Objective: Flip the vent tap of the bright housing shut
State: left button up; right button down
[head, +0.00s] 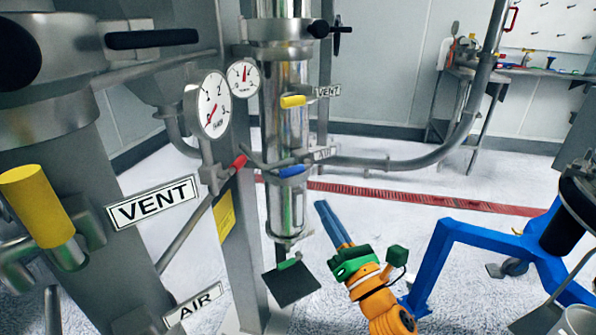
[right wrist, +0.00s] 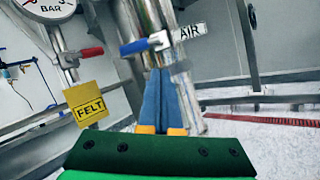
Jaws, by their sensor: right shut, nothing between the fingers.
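The bright housing (head: 287,190) is the shiny chrome column in the middle of the head view; its lower part shows in the right wrist view (right wrist: 188,95). Its vent tap (head: 293,101) has a yellow handle, lying nearly level, left of a small VENT plate (head: 328,91). The vent tap is out of the right wrist view. My right gripper (head: 321,204) is shut and empty, its blue fingers pointing up, right of the column's lower part and below the vent tap. In the right wrist view its fingertips (right wrist: 160,72) appear below the blue air tap (right wrist: 140,46). My left gripper is not in view.
A blue-handled air tap (head: 291,171) sits below the vent tap. A red-handled tap (head: 240,162) and gauges (head: 213,104) stand left. A duller housing with its own yellow vent tap (head: 37,204) fills the left. A blue stand (head: 440,250) is on the right.

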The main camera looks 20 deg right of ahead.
aim_at(293, 102)
jog(key=s+a+r+n+t+y+b, duration=0.1)
jog(key=s+a+r+n+t+y, duration=0.2)
jog(key=r+n, duration=0.35)
pick_arm(q)
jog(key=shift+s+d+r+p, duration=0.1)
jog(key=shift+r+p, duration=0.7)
jog(key=shift+p, duration=0.6)
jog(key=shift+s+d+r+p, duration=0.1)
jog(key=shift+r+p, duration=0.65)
jog(key=shift+p, duration=0.6)
pick_arm(e)
jog(key=w+r, duration=0.8)
jog(key=r, duration=0.1)
jog(key=shift+a+r+g, duration=0.3)
jog(key=shift+a, duration=0.1)
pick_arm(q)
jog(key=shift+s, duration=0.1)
pick_arm(e)
jog(key=shift+m+h, duration=0.3)
jog(key=shift+m, duration=0.15)
